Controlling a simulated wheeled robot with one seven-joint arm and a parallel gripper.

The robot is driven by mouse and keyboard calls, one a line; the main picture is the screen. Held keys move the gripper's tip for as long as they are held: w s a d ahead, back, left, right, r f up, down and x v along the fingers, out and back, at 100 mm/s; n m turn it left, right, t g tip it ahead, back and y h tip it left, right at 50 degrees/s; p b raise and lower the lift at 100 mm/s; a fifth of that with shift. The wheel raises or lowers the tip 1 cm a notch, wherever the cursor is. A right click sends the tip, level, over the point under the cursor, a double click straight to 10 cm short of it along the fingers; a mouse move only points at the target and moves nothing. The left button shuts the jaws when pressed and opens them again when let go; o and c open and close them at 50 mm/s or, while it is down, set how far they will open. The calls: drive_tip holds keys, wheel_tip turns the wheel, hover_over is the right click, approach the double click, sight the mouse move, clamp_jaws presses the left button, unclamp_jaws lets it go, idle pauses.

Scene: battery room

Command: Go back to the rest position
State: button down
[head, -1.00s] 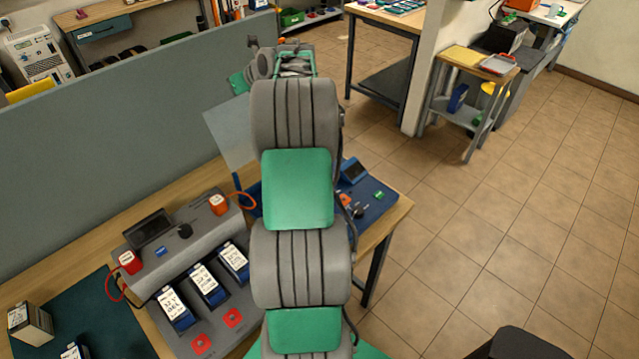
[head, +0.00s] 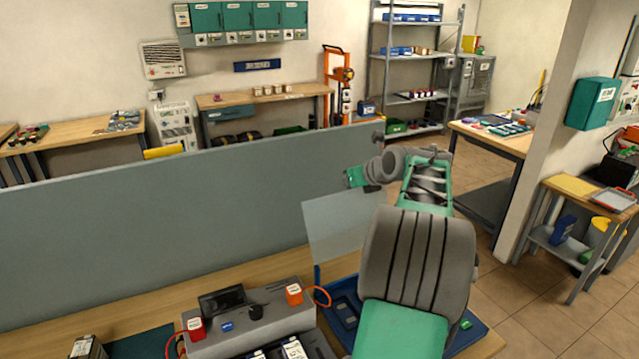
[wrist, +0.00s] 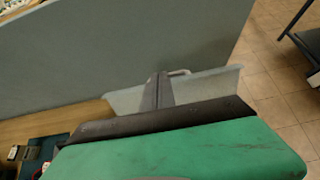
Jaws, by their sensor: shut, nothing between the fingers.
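My arm rises in the right half of the head view and bends away over the bench. In the wrist view, my gripper (wrist: 157,92) shows as a dark, narrow pair of fingers beyond the green housing. The fingers are together and hold nothing. They stand in front of a pale clear panel, and I cannot tell the gap between them. In the head view the far end of my arm, with a small green part, is near the top edge of the grey partition (head: 180,215).
A grey charger unit (head: 250,325) with red and orange connectors stands on the wooden bench. A blue tray (head: 343,318) and a clear upright panel (head: 345,228) are beside my arm. A yellow-topped side table (head: 570,187) stands right. Tiled floor (head: 530,290) is open there.

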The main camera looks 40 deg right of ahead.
drive_tip(key=s+a+f+n+g, duration=0.15)
drive_tip(key=s+f+n, duration=0.25)
drive_tip(key=f+n, duration=0.45)
drive_tip(key=s+f+n+g, duration=0.3)
drive_tip(key=s+f+n, duration=0.2)
drive_tip(key=n, duration=0.6)
drive_tip(key=s+a+f+n+g+y, duration=0.2)
drive_tip(key=s+a+f+n+g, duration=0.3)
drive_tip(key=s+a+n, duration=0.4)
drive_tip(key=s+a+n+b, duration=0.1)
drive_tip(key=s+a+n, duration=0.3)
drive_tip(key=a, duration=1.2)
drive_tip(key=w+a+r+n+t, duration=0.1)
drive_tip(key=a+r+n, duration=0.2)
drive_tip(key=a, duration=0.5)
drive_tip(key=w+a+r+n+t+b, duration=0.1)
drive_tip(key=w+a+r+n+t, duration=0.1)
drive_tip(key=a, duration=0.7)
drive_tip(key=shift+w+r+n, duration=0.2)
drive_tip(key=shift+r+n, duration=0.35)
drive_tip(key=shift+r, duration=0.25)
